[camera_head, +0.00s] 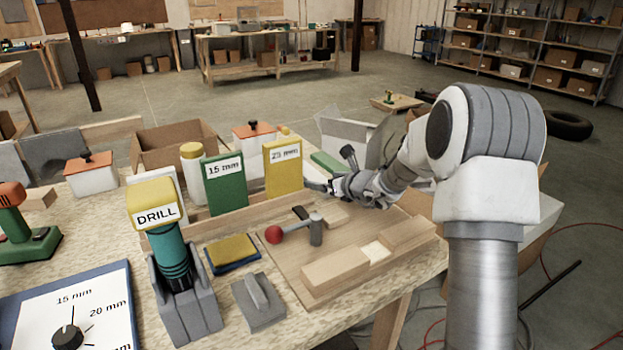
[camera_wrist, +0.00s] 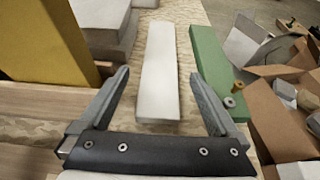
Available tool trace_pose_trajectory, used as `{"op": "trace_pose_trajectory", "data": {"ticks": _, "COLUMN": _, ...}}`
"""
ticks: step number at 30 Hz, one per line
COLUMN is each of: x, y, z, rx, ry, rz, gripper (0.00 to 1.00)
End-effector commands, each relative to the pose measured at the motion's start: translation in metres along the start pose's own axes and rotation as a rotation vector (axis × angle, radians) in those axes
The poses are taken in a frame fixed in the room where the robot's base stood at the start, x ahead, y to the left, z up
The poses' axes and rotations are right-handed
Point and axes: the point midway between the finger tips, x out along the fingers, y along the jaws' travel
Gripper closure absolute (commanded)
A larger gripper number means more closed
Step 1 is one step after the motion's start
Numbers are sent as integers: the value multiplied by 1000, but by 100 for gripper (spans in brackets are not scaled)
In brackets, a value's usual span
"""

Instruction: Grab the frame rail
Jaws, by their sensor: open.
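My gripper (camera_head: 318,186) is open at the far side of the workbench, beside the yellow 23 mm box. In the wrist view my gripper's fingers (camera_wrist: 159,76) stand apart on either side of a long white bar (camera_wrist: 160,85), which looks like the frame rail. The bar lies lengthwise between them, and the fingers do not visibly touch it. Its near end is close to the gripper's dark crossbar. In the head view I cannot make the bar out clearly near the gripper. A green bar (camera_wrist: 211,70) lies to its right; it also shows in the head view (camera_head: 328,163).
The yellow box (camera_head: 283,168) stands close left of the gripper, with a green 15 mm box (camera_head: 225,183) further left. Open cardboard boxes (camera_wrist: 280,115) lie right of the bars.

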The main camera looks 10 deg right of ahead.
Motion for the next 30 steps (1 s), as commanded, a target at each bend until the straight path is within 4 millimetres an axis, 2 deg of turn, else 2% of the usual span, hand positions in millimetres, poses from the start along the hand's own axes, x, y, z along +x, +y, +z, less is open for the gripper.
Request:
{"op": "trace_pose_trajectory", "data": {"ticks": 1, "x": 10, "y": 1, "z": -4, "rx": 1, "ry": 0, "rz": 2, "gripper": 3}}
{"op": "trace_pose_trajectory", "data": {"ticks": 6, "x": 26, "y": 0, "z": -2, "rx": 1, "ry": 0, "rz": 0, "gripper": 3}}
{"op": "trace_pose_trajectory", "data": {"ticks": 14, "x": 28, "y": 0, "z": -1, "rx": 1, "ry": 0, "rz": 0, "gripper": 3}}
{"op": "trace_pose_trajectory", "data": {"ticks": 30, "x": 28, "y": 0, "z": -1, "rx": 0, "ry": 0, "rz": 0, "gripper": 98}}
